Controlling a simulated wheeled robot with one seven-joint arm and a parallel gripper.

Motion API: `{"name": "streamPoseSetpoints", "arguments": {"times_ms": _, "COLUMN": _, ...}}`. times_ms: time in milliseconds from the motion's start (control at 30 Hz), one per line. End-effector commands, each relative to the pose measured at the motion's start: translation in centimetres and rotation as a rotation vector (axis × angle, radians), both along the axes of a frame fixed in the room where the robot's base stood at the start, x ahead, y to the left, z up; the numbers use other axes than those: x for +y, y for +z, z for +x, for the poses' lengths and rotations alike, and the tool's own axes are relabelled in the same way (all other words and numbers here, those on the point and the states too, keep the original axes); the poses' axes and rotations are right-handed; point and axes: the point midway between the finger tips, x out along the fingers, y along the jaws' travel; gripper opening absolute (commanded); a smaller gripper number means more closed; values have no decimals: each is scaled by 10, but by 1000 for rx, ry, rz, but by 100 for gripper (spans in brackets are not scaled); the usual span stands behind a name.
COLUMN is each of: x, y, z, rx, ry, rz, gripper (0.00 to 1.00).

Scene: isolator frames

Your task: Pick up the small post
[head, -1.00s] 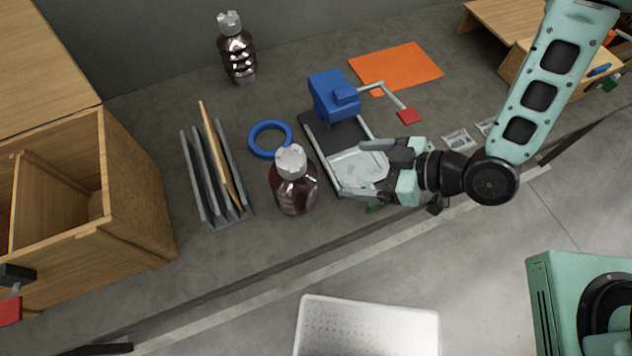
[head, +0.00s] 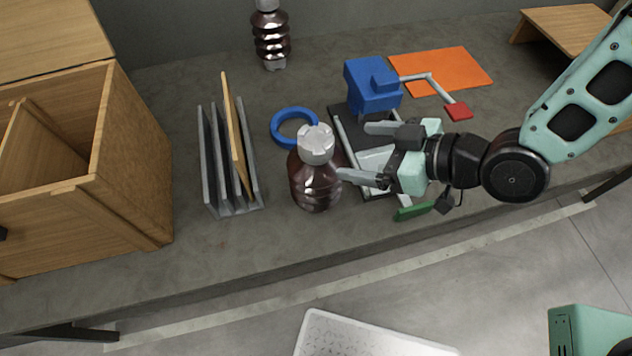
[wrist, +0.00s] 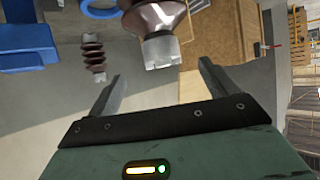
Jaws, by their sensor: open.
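Two dark brown, glossy posts with grey metal ends stand on the bench. The ribbed post (head: 270,38) is at the back, its top cut off by the frame. The stouter post (head: 315,185) is nearer the front. I cannot tell for certain which is the small post. My gripper (head: 355,151) is open and empty, pointing left. Its nearer fingertip overlaps the front post's right edge; contact is unclear. In the wrist view the stout post (wrist: 155,22) lies beyond the open fingers (wrist: 158,85), and the ribbed post (wrist: 93,58) shows at left.
A blue ring (head: 276,138) lies behind the front post. A grey rack (head: 212,190) with a wooden board is left of it. A blue clamp device (head: 372,85) and an orange sheet (head: 440,70) are behind my gripper. A wooden box (head: 130,150) stands at left.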

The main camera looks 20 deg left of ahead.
Motion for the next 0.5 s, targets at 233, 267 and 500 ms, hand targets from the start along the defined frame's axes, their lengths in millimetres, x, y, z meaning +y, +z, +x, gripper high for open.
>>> {"name": "streamPoseSetpoints", "arguments": {"times_ms": 233, "x": 16, "y": -14, "z": 1, "rx": -2, "ry": 2, "rz": -2, "gripper": 85}}
{"name": "streamPoseSetpoints", "arguments": {"times_ms": 267, "x": 21, "y": -17, "z": 2, "rx": -1, "ry": 3, "rz": -2, "gripper": 85}}
{"name": "streamPoseSetpoints", "arguments": {"times_ms": 500, "x": 45, "y": -28, "z": 9, "rx": 0, "ry": -1, "rz": -3, "gripper": 85}}
